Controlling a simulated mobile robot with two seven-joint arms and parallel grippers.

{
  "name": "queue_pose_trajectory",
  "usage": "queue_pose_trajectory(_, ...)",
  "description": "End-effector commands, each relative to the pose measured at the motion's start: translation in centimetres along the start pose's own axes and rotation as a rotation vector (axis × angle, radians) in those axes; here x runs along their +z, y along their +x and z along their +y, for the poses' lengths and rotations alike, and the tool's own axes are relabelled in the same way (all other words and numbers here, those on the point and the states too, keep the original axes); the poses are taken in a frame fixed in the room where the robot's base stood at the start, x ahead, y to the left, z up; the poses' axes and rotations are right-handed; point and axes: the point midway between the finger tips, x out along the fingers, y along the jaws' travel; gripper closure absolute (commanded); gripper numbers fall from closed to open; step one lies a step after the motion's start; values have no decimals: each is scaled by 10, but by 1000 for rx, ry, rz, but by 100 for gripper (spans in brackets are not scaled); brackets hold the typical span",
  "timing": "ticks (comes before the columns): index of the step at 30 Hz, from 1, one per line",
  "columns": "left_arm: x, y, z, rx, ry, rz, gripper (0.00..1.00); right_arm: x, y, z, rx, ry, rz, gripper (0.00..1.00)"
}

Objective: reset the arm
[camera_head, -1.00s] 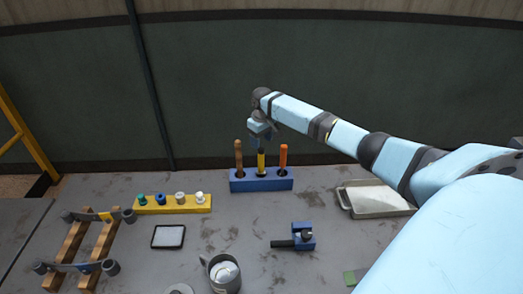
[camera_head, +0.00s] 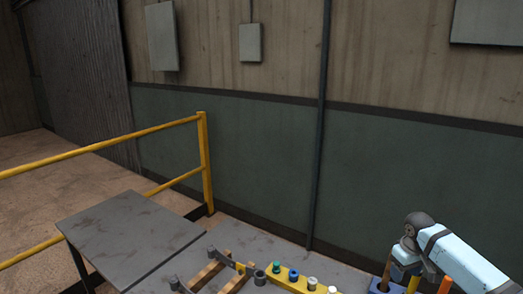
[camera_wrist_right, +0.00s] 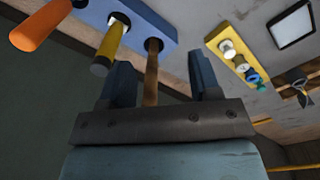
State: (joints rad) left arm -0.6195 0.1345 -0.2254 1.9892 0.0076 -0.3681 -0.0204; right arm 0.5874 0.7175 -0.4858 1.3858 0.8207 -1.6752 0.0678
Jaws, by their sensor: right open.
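My right arm comes in at the lower right of the head view, and its gripper (camera_head: 404,262) is over the tool holder there. In the right wrist view the gripper (camera_wrist_right: 164,72) is open. A brown wooden handle (camera_wrist_right: 151,75) shows in the gap between its fingers; I cannot tell how near it is. The blue holder (camera_wrist_right: 130,14) also carries a yellow handle (camera_wrist_right: 110,42) and an orange handle (camera_wrist_right: 40,27). The holder shows only partly in the head view (camera_head: 377,286). My left gripper is not in view.
A yellow block (camera_head: 300,281) with several coloured pegs and a wooden-railed rack (camera_head: 212,272) stand at the bottom of the head view. A bare grey table (camera_head: 130,235) and a yellow railing (camera_head: 205,160) are at left. A white-faced pad (camera_wrist_right: 293,27) shows in the wrist view.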

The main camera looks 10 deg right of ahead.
Motion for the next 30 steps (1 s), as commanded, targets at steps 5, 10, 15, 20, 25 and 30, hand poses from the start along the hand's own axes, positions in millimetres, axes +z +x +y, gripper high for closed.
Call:
queue_pose_trajectory(5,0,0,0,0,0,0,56,54,62,-114,-19,-154,36,43)
queue_pose_trajectory(10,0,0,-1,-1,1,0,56,117,85,-195,-45,-220,102,43)
queue_pose_trajectory(15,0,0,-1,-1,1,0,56,185,81,-250,-66,-215,179,43)
queue_pose_trajectory(20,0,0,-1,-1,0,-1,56,239,62,-273,-61,-165,235,43)
queue_pose_trajectory(25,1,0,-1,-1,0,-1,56,277,44,-279,-44,-111,267,43)
queue_pose_trajectory(30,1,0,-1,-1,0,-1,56,306,26,-279,-21,-58,285,43)
